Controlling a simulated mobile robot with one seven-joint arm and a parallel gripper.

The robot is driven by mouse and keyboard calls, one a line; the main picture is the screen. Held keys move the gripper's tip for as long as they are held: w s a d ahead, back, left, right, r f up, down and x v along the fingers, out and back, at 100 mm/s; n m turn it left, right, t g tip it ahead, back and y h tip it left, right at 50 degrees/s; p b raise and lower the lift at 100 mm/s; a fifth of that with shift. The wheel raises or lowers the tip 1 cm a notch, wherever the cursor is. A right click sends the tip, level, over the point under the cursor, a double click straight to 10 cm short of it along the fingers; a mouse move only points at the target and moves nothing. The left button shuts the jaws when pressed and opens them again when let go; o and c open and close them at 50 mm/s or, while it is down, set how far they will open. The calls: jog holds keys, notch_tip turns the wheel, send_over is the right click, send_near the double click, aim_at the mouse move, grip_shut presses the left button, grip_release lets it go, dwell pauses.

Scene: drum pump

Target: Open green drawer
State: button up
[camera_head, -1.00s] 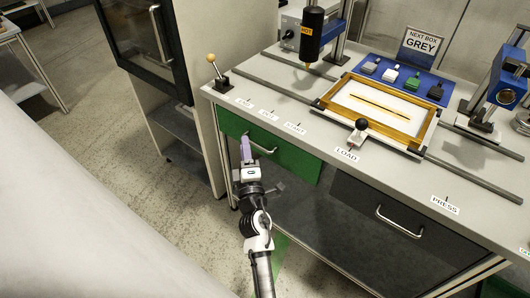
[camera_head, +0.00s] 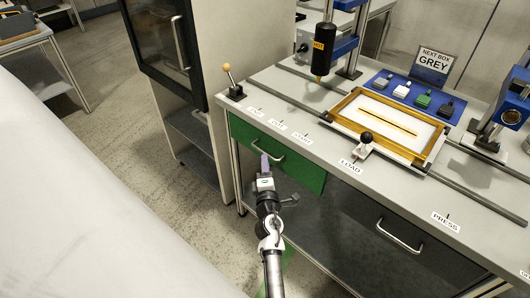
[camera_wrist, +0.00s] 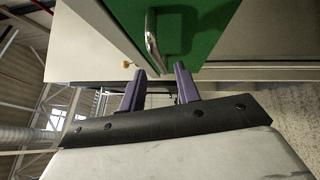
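The green drawer (camera_head: 302,169) is in the front of the workbench, below the top's left part, and looks closed. Its metal bar handle (camera_head: 268,150) shows near the drawer's left part. My gripper (camera_head: 264,160) is just in front of the handle in the head view. In the wrist view, the two purple fingers of my gripper (camera_wrist: 158,82) are spread apart, and the handle (camera_wrist: 152,40) lies ahead of the gap between their tips. I cannot tell whether the tips reach around the bar. The green front (camera_wrist: 195,30) fills the top of the wrist view.
A dark grey drawer (camera_head: 385,230) with its own handle is lower right. A yellow-knobbed lever (camera_head: 230,82) stands at the bench's left corner. A gold-framed screen (camera_head: 390,125) lies on top.

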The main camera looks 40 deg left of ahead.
jog(key=shift+x, duration=2.7)
grip_shut()
